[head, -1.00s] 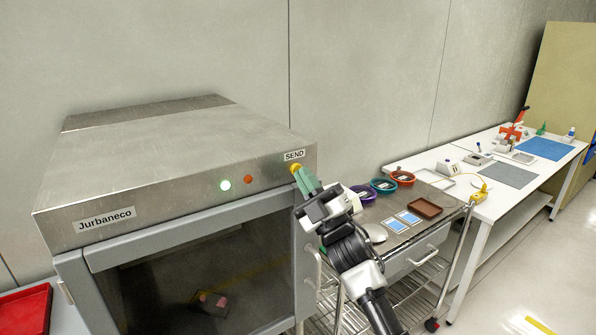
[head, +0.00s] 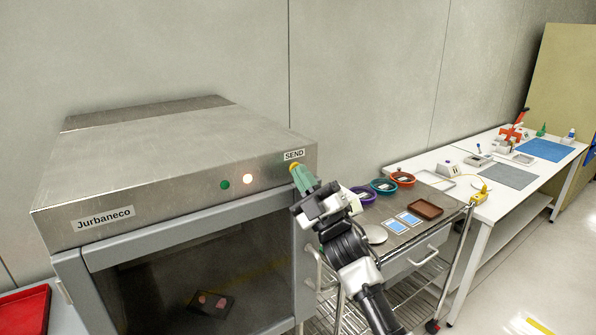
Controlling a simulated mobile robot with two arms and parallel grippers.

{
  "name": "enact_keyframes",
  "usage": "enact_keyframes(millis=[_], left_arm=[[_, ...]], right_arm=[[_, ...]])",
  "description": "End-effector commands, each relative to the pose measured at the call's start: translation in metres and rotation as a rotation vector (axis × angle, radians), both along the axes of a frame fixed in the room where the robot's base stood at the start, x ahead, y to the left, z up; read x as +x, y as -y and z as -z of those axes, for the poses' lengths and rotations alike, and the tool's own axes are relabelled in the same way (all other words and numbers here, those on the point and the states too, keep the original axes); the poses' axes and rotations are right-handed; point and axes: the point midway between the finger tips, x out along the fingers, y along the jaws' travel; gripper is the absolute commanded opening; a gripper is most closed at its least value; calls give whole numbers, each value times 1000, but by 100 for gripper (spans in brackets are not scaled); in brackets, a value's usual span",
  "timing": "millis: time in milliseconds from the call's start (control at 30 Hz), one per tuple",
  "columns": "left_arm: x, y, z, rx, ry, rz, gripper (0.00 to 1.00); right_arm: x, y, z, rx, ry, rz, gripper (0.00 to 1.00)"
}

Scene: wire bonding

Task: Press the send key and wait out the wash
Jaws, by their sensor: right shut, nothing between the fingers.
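The washer (head: 180,160), a steel box labelled Jurbaneco, fills the left of the head view. Its glass door (head: 150,285) is shut, and a dark tray with small pinkish pieces (head: 212,303) shows dimly behind it. The yellow send key (head: 293,167) sits under the SEND label, partly hidden by my gripper. My right gripper (head: 299,176) is shut and empty, its green fingertips at the key; I cannot tell if they touch it. My left gripper is out of view.
A cart (head: 385,235) to the right holds purple, teal and red bowls, a brown tray (head: 425,209) and blue cards. White benches (head: 520,185) with tools stand beyond it. A red tray (head: 25,308) lies at lower left. Floor at right is clear.

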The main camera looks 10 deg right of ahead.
Motion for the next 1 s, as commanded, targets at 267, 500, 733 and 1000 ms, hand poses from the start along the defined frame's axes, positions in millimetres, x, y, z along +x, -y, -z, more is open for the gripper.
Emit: enact_keyframes(millis=[267,500,733,1000], left_arm=[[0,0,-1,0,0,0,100],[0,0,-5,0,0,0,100],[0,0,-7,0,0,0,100],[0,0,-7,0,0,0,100]], right_arm=[[-1,0,0,0,-1,1,0],[-10,4,0,-1,-2,2,0],[-17,7,0,0,-1,1,0],[-19,7,0,0,-1,1,0]])
